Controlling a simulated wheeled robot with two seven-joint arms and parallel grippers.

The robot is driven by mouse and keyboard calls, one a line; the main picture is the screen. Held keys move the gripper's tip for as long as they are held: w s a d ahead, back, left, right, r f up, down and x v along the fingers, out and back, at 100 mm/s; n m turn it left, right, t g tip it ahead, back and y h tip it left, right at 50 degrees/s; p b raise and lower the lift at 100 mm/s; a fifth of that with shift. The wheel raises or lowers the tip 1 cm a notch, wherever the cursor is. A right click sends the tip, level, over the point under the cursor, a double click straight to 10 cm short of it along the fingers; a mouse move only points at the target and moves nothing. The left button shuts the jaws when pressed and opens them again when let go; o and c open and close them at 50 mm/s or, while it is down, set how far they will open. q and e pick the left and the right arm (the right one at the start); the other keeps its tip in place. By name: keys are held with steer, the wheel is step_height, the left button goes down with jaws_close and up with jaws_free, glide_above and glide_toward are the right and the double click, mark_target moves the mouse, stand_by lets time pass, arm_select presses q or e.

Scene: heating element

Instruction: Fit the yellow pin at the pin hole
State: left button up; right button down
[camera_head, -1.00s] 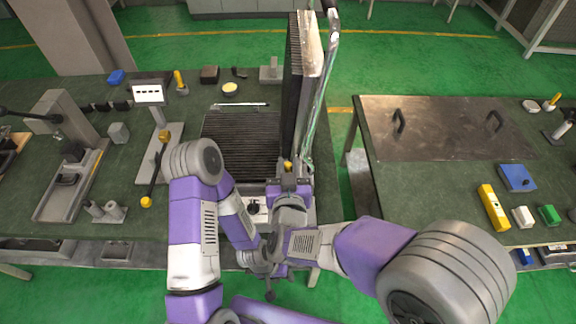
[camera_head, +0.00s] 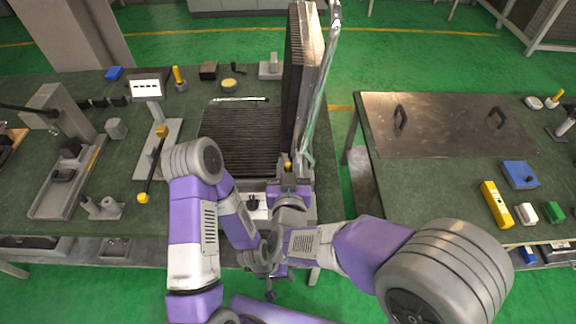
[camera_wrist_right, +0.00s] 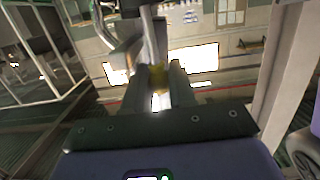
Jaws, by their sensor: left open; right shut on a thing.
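My right gripper (camera_head: 289,174) is shut on the yellow pin (camera_head: 287,164), at the near end of the upright black finned panel (camera_head: 302,75). In the right wrist view, the yellow pin (camera_wrist_right: 157,76) is blurred between the two fingers of my right gripper (camera_wrist_right: 160,82). The pin hole cannot be made out; the gripper and panel cover that spot. My left gripper (camera_head: 270,292) is open and empty, lower down in front of the table edge, with its fingers small and partly hidden by my arms.
A flat black ribbed plate (camera_head: 240,142) lies left of the panel. A stand with a white display (camera_head: 147,86) and a yellow-ended lever (camera_head: 153,165) stand further left. The right table (camera_head: 430,175) is separate, with a floor gap between.

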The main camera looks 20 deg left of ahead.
steer(key=shift+f+b, duration=0.35)
steer(key=shift+f, duration=0.1)
steer(key=shift+r+p, duration=0.25)
steer(key=shift+p, duration=0.05)
steer(key=shift+r+p, duration=0.9)
steer(key=shift+r, duration=0.25)
steer(key=shift+f+b, duration=1.4)
stand_by(0.7)
steer(key=c, duration=1)
jaws_free()
steer(key=shift+o, duration=0.8)
steer(key=shift+d+f, duration=0.1)
